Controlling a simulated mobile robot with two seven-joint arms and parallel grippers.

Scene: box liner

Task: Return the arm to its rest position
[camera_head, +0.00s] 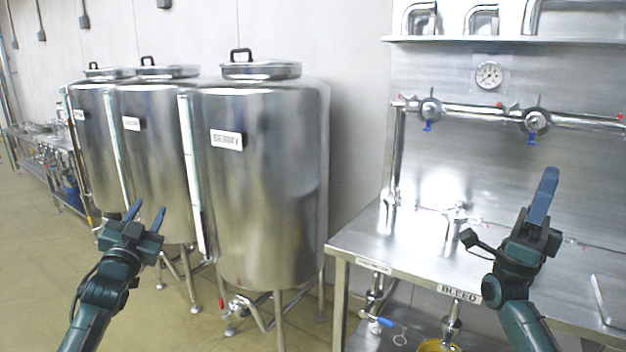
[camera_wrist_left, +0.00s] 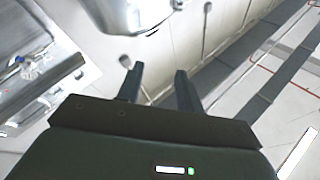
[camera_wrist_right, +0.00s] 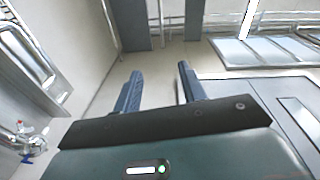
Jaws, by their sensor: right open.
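My left gripper (camera_head: 146,214) is raised in front of the steel tanks in the head view. Its two fingers stand apart with nothing between them, as the left wrist view (camera_wrist_left: 158,84) also shows. My right gripper (camera_head: 545,190) is raised in front of the steel bench at the right, fingers pointing up. In the head view its fingers overlap. In the right wrist view (camera_wrist_right: 160,88) they are apart and empty.
Several steel tanks (camera_head: 262,180) stand along the wall at the left and centre. A steel bench (camera_head: 400,240) with a "BLEED" label, valves (camera_head: 537,121) and a gauge (camera_head: 489,75) fills the right. A yellow container (camera_head: 438,345) sits below the bench. Floor (camera_head: 30,260) at left is clear.

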